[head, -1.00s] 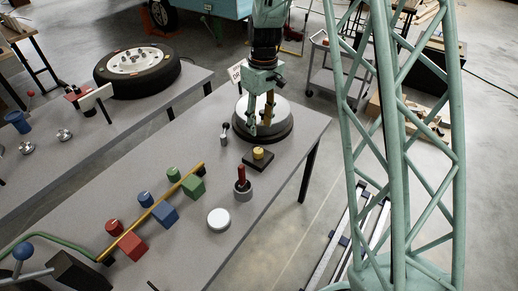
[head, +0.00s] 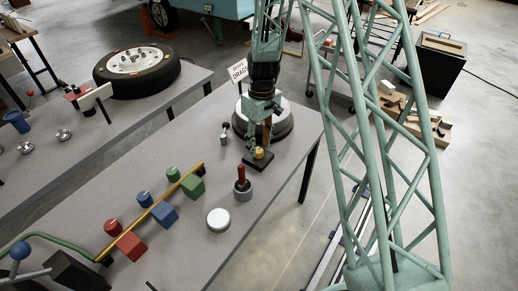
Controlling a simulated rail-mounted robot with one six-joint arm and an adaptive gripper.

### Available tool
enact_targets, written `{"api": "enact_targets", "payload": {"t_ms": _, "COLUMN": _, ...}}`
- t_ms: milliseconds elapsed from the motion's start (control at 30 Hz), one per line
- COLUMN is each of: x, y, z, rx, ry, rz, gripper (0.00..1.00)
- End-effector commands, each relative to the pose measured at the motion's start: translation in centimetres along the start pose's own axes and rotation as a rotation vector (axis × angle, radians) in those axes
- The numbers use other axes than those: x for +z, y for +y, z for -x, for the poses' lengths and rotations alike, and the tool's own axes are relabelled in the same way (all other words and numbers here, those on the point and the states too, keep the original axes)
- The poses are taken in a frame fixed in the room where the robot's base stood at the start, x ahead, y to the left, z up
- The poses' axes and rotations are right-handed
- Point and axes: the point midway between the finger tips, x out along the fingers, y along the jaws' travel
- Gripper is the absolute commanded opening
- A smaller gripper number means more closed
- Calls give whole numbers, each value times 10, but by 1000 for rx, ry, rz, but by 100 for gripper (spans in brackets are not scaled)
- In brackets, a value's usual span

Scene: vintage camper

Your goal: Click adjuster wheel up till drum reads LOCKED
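A white sign (head: 238,72) behind the round drum (head: 286,125) shows a word that looks like DRAG, with a smaller line above it too small to read. The drum is dark with a pale top and sits at the table's far right end. A small yellow wheel-like knob (head: 260,152) stands on a flat black block (head: 258,163) in front of the drum. My gripper (head: 258,143) points down at the knob. Its fingers are apart, one on either side of the knob as seen from here. I cannot tell whether they touch it. My arm hides part of the drum.
A small metal lever (head: 224,132) stands left of the block. A red-handled post (head: 242,187) and a white disc (head: 218,219) are nearer. Red, blue and green blocks (head: 165,213) line a yellow bar. A wheel with a tyre (head: 137,70) lies on the other table.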

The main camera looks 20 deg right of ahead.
Motion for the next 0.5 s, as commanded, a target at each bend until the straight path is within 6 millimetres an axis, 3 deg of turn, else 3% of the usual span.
{"api": "enact_targets", "payload": {"t_ms": 200, "x": 0, "y": 0, "z": -16, "rx": 0, "ry": 0, "rz": 0, "gripper": 37}}
{"api": "enact_targets", "payload": {"t_ms": 500, "x": 0, "y": 0, "z": -21, "rx": 0, "ry": 1, "rz": 0, "gripper": 37}}
